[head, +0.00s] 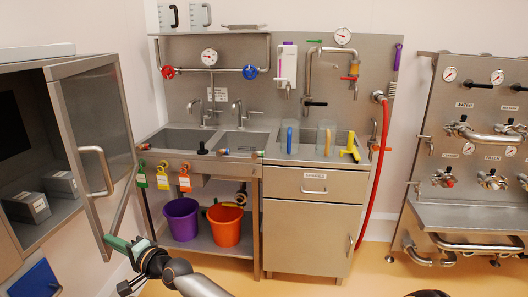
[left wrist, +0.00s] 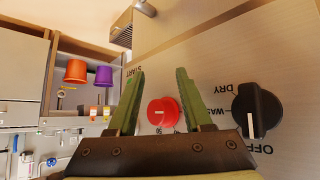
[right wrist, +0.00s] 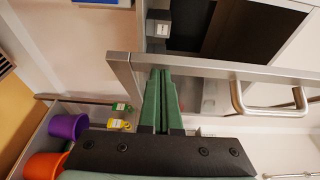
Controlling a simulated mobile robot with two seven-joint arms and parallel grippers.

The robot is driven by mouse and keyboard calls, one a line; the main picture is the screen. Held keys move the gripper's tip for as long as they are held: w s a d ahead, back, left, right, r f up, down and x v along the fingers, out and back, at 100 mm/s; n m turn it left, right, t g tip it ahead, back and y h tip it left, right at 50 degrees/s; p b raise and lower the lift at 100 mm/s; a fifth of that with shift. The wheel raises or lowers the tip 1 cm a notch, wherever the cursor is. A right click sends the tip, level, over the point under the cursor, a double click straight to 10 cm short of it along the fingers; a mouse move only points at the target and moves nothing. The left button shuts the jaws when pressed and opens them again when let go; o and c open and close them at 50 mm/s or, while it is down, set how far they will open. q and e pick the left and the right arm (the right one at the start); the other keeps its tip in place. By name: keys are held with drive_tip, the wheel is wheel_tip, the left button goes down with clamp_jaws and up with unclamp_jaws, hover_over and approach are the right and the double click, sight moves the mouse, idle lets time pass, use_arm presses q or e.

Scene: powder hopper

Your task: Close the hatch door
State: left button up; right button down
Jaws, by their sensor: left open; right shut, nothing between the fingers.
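The hatch door (head: 98,112), a metal-framed panel with a see-through pane, stands open at the left in the head view. Its bar handle (head: 96,170) faces the room; the handle also shows in the right wrist view (right wrist: 268,108). My right gripper (head: 112,242) is shut and empty at the door's lower corner. In the right wrist view its green fingers (right wrist: 161,72) reach the door frame (right wrist: 215,67); I cannot tell whether they touch. My left gripper (left wrist: 160,75) is open in the left wrist view, in front of a panel, with a red button (left wrist: 163,112) between its fingers.
The open cabinet holds grey boxes (head: 27,207). A black knob (left wrist: 258,110) is beside the red button. A steel sink bench (head: 180,139) stands right of the door, with a purple bucket (head: 181,220) and an orange bucket (head: 225,226) on its lower shelf.

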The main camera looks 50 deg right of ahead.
drive_tip(key=w+a+m+h, duration=0.1)
drive_tip(key=w+a+h, duration=0.1)
drive_tip(key=w+a, duration=0.5)
drive_tip(key=shift+a+m+t+h, duration=0.3)
drive_tip(key=shift+a, duration=1.1)
drive_tip(key=shift+s, duration=0.1)
